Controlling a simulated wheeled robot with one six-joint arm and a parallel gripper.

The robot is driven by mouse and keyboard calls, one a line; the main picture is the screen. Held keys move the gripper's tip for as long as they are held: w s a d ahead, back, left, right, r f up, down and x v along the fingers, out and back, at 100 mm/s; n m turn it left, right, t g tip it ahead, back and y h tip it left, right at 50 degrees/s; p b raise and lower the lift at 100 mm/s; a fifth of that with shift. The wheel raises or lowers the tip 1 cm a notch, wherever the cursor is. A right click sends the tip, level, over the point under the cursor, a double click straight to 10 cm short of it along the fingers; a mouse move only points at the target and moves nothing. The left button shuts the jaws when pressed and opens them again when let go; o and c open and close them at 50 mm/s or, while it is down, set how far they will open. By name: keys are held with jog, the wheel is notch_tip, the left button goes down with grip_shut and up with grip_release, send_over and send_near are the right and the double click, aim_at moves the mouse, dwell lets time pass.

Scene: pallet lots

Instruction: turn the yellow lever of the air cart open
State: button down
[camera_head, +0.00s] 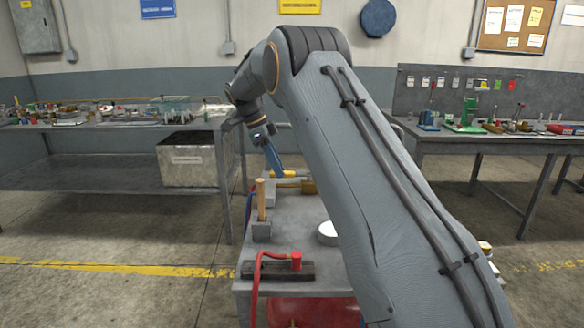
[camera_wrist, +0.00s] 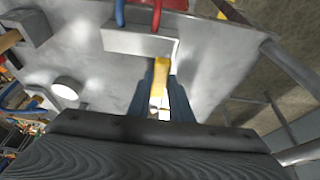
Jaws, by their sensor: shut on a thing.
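The air cart (camera_head: 285,225) stands in front of me with a grey metal top, and part of that top (camera_wrist: 105,75) fills the wrist view. The yellow lever (camera_wrist: 160,75) lies between the two blue fingers of my gripper (camera_wrist: 160,98), which are shut on it. In the wrist view the lever points toward the camera from a grey block (camera_wrist: 140,41). In the head view my gripper (camera_head: 276,168) reaches down to the far part of the cart top, where yellow parts (camera_head: 290,174) show beside the fingers. My arm hides the cart's right side.
A wooden handle (camera_head: 261,198) stands upright in a grey block on the cart's left. A red hose (camera_head: 257,270) with a red fitting (camera_head: 296,261) lies nearer me, and a white round disc (camera_head: 327,232) is by my arm. Cluttered benches (camera_head: 110,125) stand behind on both sides.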

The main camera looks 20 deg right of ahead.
jog(key=shift+w+d, duration=0.1)
dwell(0.4)
jog(key=c, duration=1.6)
grip_release()
jog(key=shift+v, duration=3.85)
